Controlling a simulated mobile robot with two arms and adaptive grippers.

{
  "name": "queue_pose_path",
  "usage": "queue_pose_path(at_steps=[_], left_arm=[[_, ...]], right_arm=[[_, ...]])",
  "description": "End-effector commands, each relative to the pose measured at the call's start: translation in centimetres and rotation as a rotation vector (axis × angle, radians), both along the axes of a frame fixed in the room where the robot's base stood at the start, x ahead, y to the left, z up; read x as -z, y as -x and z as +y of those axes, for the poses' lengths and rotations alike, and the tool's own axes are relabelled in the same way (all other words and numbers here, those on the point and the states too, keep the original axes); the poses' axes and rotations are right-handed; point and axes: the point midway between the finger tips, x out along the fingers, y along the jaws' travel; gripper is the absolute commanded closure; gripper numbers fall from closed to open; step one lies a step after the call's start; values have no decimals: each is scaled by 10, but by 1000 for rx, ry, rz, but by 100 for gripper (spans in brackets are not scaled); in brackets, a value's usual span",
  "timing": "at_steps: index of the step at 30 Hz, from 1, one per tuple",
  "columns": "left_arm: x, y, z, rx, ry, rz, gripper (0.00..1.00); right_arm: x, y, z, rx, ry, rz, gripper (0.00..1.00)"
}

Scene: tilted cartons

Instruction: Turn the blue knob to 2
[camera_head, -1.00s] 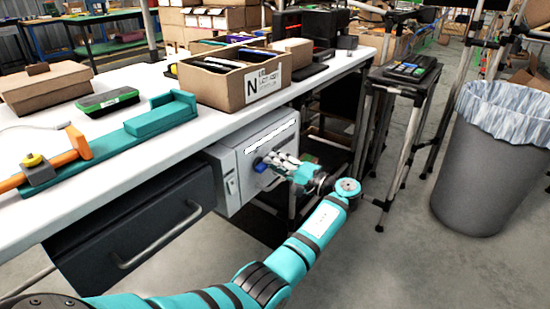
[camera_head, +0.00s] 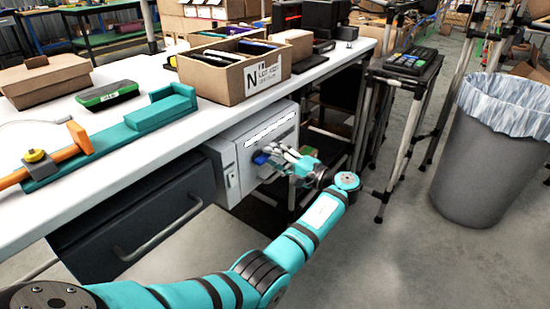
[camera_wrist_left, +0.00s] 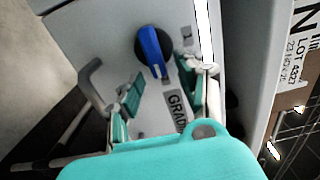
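The blue knob (camera_head: 261,158) is on the front of a light grey cabinet (camera_head: 224,170) under the table. In the left wrist view the knob (camera_wrist_left: 153,48) has a blue bar grip on a dark round base, with the bar slanted slightly from upright. My left gripper (camera_head: 276,155) is at the cabinet front beside the knob. In the wrist view its two teal-padded fingers (camera_wrist_left: 160,92) are apart with nothing between them, and the knob lies just beyond the tips. Numbers around the knob are not readable. My right gripper is out of view.
A printed label (camera_wrist_left: 176,108) is on the panel near the fingers. A dark drawer (camera_head: 140,222) with a bar handle is left of the cabinet. An open carton (camera_head: 225,82) stands on the white table above. A grey bin (camera_head: 480,160) stands at the right.

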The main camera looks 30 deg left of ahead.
Motion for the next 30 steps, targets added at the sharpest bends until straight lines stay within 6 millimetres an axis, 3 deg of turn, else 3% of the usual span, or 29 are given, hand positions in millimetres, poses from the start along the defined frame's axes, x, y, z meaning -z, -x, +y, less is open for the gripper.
queue_pose_path(at_steps=[7, 11, 24, 30], left_arm=[[0, 0, -1, 0, 0, -1, 62], [0, 0, -12, 3, 1, -1, 62], [0, 7, -98, 2, 1, 0, 62], [0, 9, -117, 0, 0, 0, 62]], right_arm=[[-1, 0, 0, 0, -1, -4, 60], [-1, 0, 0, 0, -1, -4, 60], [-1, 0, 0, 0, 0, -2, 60], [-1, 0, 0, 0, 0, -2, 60]])
